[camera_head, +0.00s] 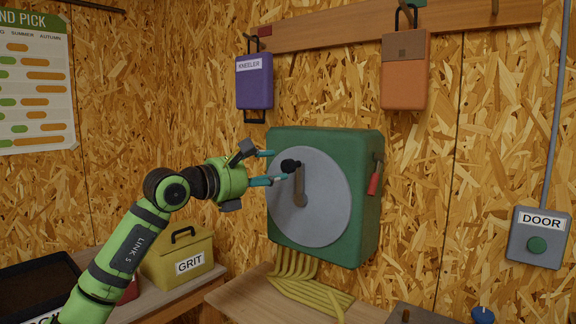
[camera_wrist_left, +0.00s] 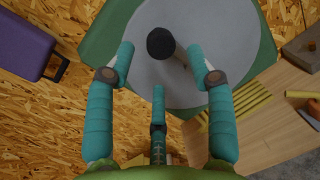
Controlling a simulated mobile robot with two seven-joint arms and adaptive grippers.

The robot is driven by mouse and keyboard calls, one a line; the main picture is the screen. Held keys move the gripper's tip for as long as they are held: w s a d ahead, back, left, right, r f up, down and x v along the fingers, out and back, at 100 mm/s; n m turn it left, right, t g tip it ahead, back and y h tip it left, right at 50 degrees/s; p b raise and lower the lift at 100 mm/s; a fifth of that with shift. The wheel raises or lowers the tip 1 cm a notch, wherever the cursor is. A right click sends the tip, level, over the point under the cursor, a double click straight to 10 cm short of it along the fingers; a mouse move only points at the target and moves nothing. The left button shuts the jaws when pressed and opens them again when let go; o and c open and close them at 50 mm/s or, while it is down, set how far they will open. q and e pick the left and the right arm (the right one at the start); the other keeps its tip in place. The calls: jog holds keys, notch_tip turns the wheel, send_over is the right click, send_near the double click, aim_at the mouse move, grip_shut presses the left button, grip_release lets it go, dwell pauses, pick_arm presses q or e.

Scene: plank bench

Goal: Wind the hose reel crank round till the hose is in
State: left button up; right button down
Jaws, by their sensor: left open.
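The hose reel is a green box (camera_head: 365,215) with a grey disc (camera_head: 325,225), fixed on the board wall. A brown crank arm (camera_head: 300,190) on the disc ends in a black knob (camera_head: 290,165), near the top of the disc. My left gripper (camera_head: 268,167) is open, its teal fingertips close to the knob. Yellow hose (camera_head: 310,296) lies in strands below the reel on the bench. My right gripper is not in view.
A yellow GRIT box (camera_head: 180,257) stands on the bench at left. A red-handled item (camera_head: 375,180) is on the reel's right side. A purple kneeler (camera_head: 255,82) and an orange pad (camera_head: 404,75) hang above. A DOOR button box (camera_head: 538,238) is at right.

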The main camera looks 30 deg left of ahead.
aim_at(285, 168)
pick_arm(q)
jog(key=p+x, duration=0.3)
jog(key=x, duration=0.3)
jog(key=shift+w+d, duration=0.1)
jog(key=shift+d, duration=0.05)
jog(key=shift+f, duration=0.1)
grip_shut()
